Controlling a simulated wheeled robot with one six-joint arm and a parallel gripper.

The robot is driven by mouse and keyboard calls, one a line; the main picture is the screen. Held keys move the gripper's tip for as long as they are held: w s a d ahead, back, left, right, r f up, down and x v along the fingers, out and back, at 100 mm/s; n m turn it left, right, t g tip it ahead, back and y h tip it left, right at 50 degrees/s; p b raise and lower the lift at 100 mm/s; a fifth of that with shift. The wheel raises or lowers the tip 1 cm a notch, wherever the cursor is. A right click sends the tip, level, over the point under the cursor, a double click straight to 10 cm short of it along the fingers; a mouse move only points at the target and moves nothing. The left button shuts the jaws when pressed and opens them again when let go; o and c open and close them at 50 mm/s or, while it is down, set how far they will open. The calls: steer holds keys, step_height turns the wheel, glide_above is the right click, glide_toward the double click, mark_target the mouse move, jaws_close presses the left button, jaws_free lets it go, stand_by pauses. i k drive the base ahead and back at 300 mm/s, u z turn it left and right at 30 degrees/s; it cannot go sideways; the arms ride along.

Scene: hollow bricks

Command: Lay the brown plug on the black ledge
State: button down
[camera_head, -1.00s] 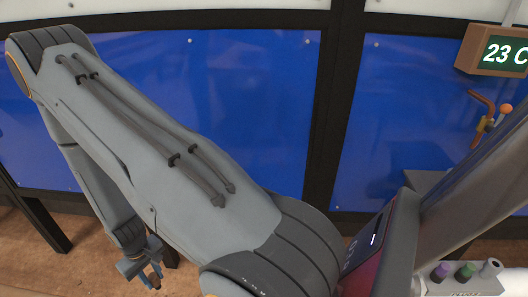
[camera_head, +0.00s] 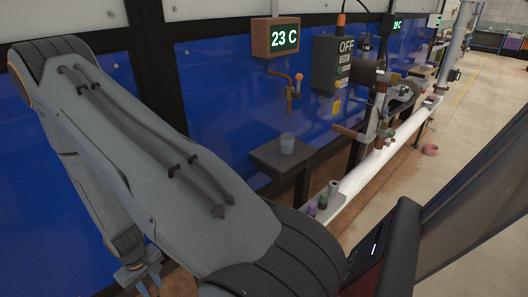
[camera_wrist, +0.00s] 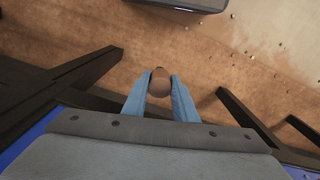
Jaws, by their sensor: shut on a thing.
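My gripper (camera_wrist: 161,92) is shut on the brown plug (camera_wrist: 160,78), which sits between the two blue fingers in the wrist view. The plug is held over the brown floor, clear of any surface. In the head view my gripper (camera_head: 146,284) is at the lower left edge, and the plug cannot be made out there. A dark, flat ledge (camera_head: 268,156) juts out from the blue wall right of my arm, well apart from my gripper.
A small grey holder (camera_head: 333,210) with purple and green plugs and a grey piece stands right of the ledge. A white pipe (camera_head: 385,152) with valves runs along the wall. A temperature display (camera_head: 276,38) hangs above the ledge. Dark legs (camera_wrist: 245,115) stand near my gripper.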

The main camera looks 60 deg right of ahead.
mark_target(302, 147)
steer(key=z, duration=1.65)
